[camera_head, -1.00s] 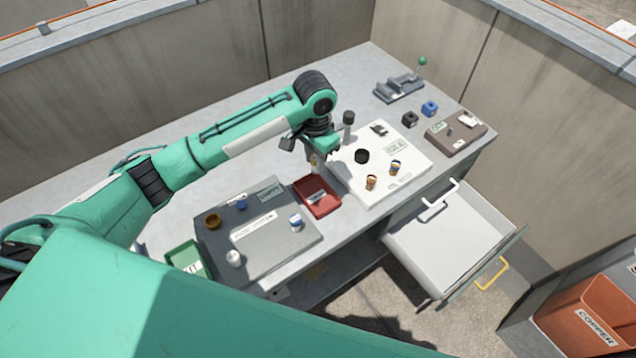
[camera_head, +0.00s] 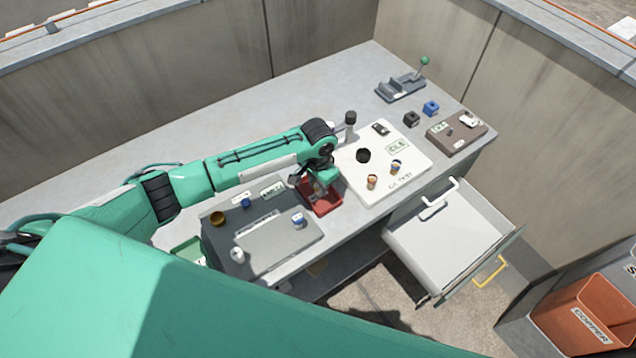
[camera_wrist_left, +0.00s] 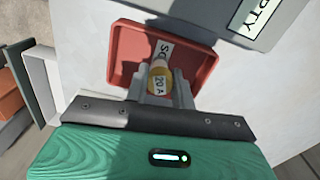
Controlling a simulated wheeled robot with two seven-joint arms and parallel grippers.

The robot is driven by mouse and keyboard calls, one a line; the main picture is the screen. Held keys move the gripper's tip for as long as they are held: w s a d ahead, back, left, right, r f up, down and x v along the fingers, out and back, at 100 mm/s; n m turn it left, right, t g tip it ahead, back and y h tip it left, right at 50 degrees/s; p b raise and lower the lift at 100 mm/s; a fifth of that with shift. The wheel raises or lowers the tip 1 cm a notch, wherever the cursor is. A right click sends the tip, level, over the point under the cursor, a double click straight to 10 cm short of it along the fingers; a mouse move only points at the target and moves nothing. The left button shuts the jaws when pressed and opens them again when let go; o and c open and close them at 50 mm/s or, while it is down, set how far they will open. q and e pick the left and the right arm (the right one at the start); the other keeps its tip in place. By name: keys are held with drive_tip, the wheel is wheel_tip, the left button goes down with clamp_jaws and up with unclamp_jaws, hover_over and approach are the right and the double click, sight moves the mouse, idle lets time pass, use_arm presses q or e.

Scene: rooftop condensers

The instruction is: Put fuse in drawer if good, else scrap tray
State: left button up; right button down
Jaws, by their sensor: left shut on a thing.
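My left gripper (camera_head: 313,189) is shut on a fuse and is over the red scrap tray (camera_head: 328,208). In the left wrist view the gripper (camera_wrist_left: 164,88) holds the fuse (camera_wrist_left: 159,81), which has a yellowish body and a "20 A" label. The red tray (camera_wrist_left: 204,72) shows behind the fuse with a white label partly covered by it. I cannot tell whether the fuse touches the tray floor. The white drawer (camera_head: 440,250) under the bench is pulled open and looks empty. My right gripper is not in view.
A white tester board (camera_head: 411,176) with an "IDLE" display and two small cylinders stands right of the tray. A dark grey board (camera_head: 222,232) with small parts lies left. A clamp with a green knob (camera_head: 424,61) is at the back. An orange copper bin (camera_head: 583,312) stands lower right.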

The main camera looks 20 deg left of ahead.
use_arm(q)
drive_tip(key=o, duration=1)
drive_tip(key=shift+f, duration=0.1)
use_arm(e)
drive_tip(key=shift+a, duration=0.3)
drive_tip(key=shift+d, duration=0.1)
use_arm(q)
drive_tip(key=shift+r, duration=0.4)
wheel_tip(320, 180, up, 12)
drive_tip(key=shift+f+b, duration=0.25)
drive_tip(key=shift+b, duration=0.95)
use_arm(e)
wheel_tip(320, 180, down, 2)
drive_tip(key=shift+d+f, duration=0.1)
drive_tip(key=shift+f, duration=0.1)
